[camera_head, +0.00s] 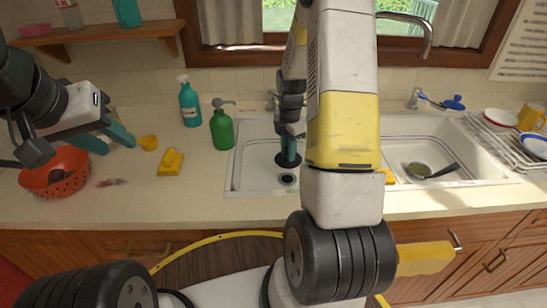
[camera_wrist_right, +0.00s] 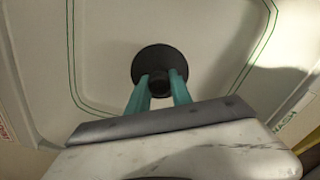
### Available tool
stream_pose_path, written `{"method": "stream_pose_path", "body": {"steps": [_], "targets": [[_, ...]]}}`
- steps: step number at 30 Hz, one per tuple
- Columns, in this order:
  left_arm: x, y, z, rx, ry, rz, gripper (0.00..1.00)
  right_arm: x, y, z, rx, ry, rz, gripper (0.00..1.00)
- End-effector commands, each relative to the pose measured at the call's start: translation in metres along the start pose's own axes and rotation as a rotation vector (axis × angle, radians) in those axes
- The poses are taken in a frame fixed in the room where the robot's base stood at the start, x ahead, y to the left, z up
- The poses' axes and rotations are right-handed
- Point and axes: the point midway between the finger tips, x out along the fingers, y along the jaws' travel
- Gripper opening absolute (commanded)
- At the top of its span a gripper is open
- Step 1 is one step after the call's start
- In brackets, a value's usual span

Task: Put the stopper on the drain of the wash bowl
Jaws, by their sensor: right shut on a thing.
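The wash bowl (camera_head: 253,178) is the left white basin of the sink, and its dark round drain (camera_head: 288,179) shows at the bottom. My right gripper (camera_head: 289,150) reaches down into this basin, shut on the black round stopper (camera_head: 288,161). In the head view the stopper appears just behind the drain; its exact height is unclear. In the right wrist view the teal fingers (camera_wrist_right: 160,88) grip the knob of the stopper (camera_wrist_right: 160,58), with its disc beyond them; the drain does not show there. My left gripper (camera_head: 108,138) is open and empty above the counter at left.
An orange colander (camera_head: 56,166), a yellow sponge-like block (camera_head: 170,162), a green pump bottle (camera_head: 222,128) and a teal bottle (camera_head: 189,104) stand left of the sink. The right basin (camera_head: 400,148) holds a pan (camera_head: 418,169). A dish rack (camera_head: 510,146) stands far right.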

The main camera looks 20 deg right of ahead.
Motion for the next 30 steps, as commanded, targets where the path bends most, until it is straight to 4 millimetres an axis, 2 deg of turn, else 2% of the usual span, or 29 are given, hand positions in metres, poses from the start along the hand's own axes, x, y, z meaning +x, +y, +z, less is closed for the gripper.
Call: {"method": "stream_pose_path", "body": {"steps": [6,14,19,30], "targets": [[0.0,0.0,0.0,0.0,0.0,0.0,0.36,0.042,-0.001,-0.001,0.0,0.001,-0.004,0.0],[0.0,0.0,0.0,0.0,0.0,0.0,0.36,0.064,-0.001,0.0,-0.001,0.0,-0.002,0.0],[0.0,0.0,0.0,0.0,0.0,0.0,0.36,0.089,-0.001,0.0,-0.001,0.0,-0.004,0.0],[0.0,0.0,0.0,0.0,0.0,0.0,0.36,0.094,0.0,0.0,-0.001,-0.001,-0.001,0.0]]}}
